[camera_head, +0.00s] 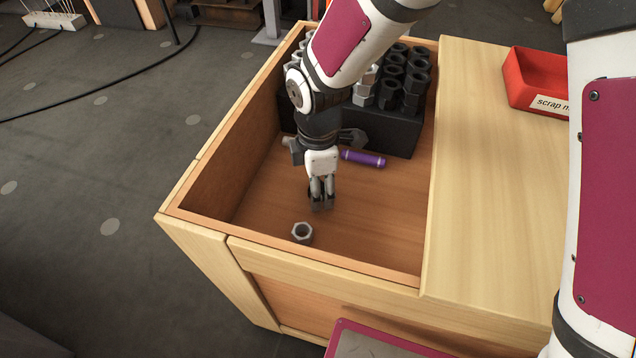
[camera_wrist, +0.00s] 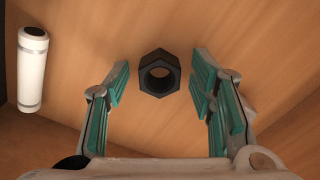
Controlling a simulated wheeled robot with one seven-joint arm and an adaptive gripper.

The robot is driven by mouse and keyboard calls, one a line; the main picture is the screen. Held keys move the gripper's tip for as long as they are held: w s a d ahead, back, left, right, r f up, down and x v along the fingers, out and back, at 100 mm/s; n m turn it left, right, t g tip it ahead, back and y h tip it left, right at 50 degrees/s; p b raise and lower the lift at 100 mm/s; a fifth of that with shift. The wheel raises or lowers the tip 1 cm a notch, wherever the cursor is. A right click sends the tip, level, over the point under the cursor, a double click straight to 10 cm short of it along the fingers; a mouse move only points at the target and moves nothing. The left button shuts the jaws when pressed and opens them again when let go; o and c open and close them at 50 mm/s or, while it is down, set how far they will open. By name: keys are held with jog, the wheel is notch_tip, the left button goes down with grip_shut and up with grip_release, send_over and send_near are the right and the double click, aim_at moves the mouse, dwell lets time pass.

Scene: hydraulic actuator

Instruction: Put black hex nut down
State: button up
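The black hex nut (camera_wrist: 159,74) shows in the wrist view between the two fingers of my gripper (camera_wrist: 158,90). There is a visible gap between the nut and each green finger pad. The nut appears to rest on the wooden surface, with its hole facing the camera. In the head view my gripper (camera_head: 320,205) points down into the wooden box, low over its floor. A dark shape shows at the fingertips there, but the nut cannot be made out clearly. My gripper is open.
A grey hex nut (camera_head: 302,232) lies on the box floor in front of my gripper. A purple cylinder (camera_head: 363,158) lies behind it. A black rack (camera_head: 398,134) holds several nuts. A red bin (camera_head: 535,80) stands on the right ledge. A white cylinder (camera_wrist: 32,68) shows at left.

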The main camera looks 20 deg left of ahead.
notch_tip(320, 180, up, 12)
jog(key=p, duration=0.4)
jog(key=shift+r, duration=0.15)
